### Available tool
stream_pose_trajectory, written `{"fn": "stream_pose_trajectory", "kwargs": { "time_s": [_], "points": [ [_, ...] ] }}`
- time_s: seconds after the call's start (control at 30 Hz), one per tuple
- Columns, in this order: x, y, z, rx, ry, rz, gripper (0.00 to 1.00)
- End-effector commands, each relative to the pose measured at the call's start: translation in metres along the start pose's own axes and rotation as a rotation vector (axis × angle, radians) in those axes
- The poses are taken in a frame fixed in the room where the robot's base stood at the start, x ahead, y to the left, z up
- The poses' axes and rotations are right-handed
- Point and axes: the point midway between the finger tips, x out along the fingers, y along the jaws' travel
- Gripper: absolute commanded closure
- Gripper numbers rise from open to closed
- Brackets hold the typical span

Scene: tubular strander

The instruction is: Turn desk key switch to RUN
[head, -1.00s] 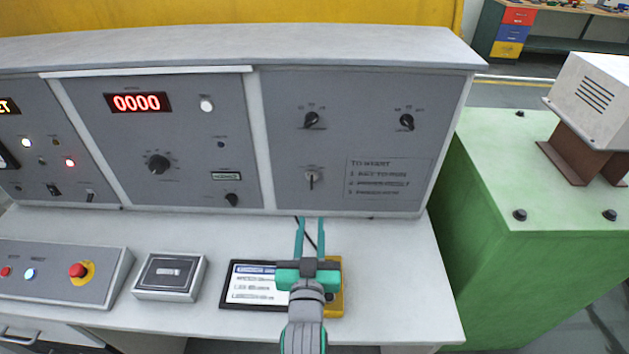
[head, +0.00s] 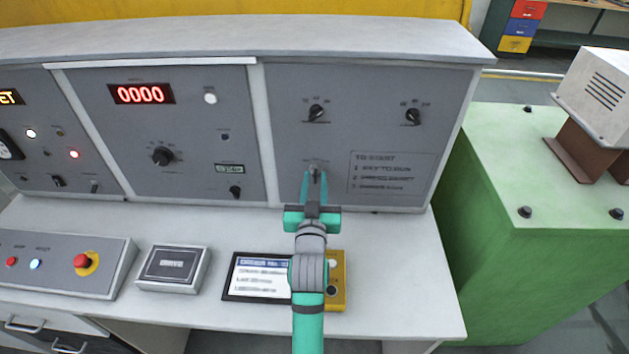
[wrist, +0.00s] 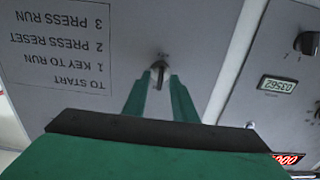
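The key switch (head: 314,166) is on the right panel of the desk, left of the printed start notice. In the wrist view the key (wrist: 159,72) is a dark upright bar in a round light collar; the labels around it are too small to read. My gripper (head: 314,176) reaches up to the panel just below the switch. In the wrist view my gripper (wrist: 160,82) is open, its green fingertips on either side of the key. I cannot tell whether they touch it. The fingers partly hide the key in the head view.
Two black rotary knobs (head: 316,113) (head: 413,116) sit above on the same panel. The start notice (wrist: 62,45) appears upside down in the wrist view. A tablet (head: 250,277) and a yellow box (head: 337,285) lie on the desktop below my arm.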

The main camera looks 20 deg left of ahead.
Motion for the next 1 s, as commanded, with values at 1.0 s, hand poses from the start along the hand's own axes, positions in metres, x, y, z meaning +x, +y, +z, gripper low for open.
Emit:
{"fn": "stream_pose_trajectory", "kwargs": {
  "time_s": [1.0],
  "points": [
    [0.0032, -0.0003, 0.0, 0.111, 0.0, -0.001, 1.0]
  ]
}}
